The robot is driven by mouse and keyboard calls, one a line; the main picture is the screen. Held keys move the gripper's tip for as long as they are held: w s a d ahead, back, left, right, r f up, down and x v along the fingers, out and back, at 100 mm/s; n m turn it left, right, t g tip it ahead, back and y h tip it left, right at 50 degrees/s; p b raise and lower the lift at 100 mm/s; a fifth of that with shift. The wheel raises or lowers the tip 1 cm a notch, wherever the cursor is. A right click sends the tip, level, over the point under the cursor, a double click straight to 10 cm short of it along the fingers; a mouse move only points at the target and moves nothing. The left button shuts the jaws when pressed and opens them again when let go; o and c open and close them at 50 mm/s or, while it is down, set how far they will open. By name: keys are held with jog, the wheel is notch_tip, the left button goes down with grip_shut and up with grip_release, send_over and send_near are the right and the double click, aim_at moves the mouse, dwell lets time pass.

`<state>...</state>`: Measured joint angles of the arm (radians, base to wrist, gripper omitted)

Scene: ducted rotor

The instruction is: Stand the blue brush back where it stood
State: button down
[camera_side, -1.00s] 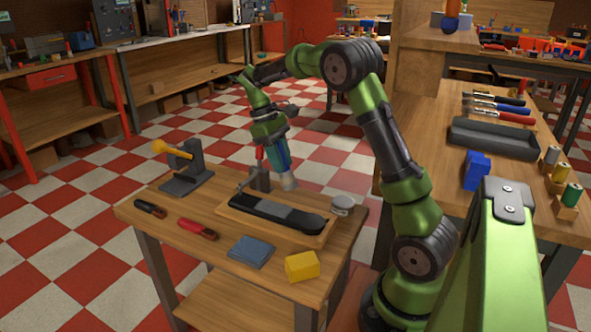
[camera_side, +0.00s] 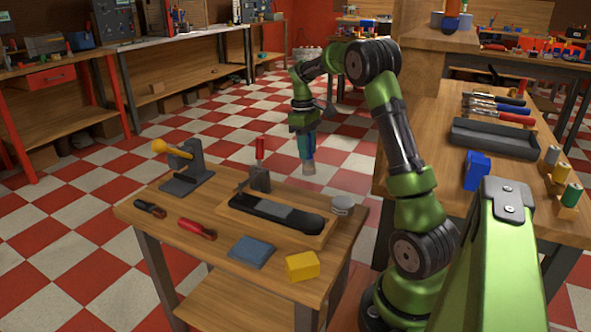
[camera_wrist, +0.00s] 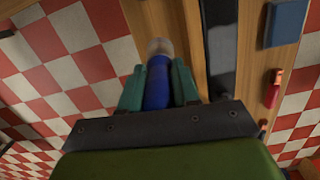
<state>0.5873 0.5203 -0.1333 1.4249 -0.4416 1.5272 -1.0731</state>
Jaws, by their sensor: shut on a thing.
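The blue brush (camera_wrist: 157,85) is between the two green fingers of my gripper (camera_wrist: 158,82) in the wrist view, its pale bristle end pointing away from the wrist. In the side view my gripper (camera_side: 307,143) is shut on it and holds it tip down, with the pale bristles (camera_side: 308,168) lowest. It hangs in the air above the far right part of the small wooden table (camera_side: 150,205). A dark grey block holder (camera_side: 260,181) stands on the table's far side, left of and below the brush. A red-handled tool (camera_side: 260,148) stands upright in it.
A wooden tray with a long black tool (camera_side: 270,213) lies in front of the holder. A small round jar (camera_side: 342,204) stands at its right end. A blue pad (camera_side: 251,251), yellow block (camera_side: 302,266), red-handled tool (camera_side: 197,229) and grey stand (camera_side: 186,170) are also on the table.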

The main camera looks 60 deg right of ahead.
jog(key=shift+n+t, duration=0.5)
jog(key=shift+t, duration=0.1)
jog(key=f, duration=0.3)
jog(key=w+f, duration=0.1)
jog(key=f, duration=0.2)
jog(key=d+f, duration=0.1)
jog(key=f, duration=0.3)
jog(key=shift+w+d, duration=0.1)
jog(key=shift+w, duration=0.1)
jog(key=shift+f, duration=0.15)
jog(key=c, duration=0.8)
grip_release()
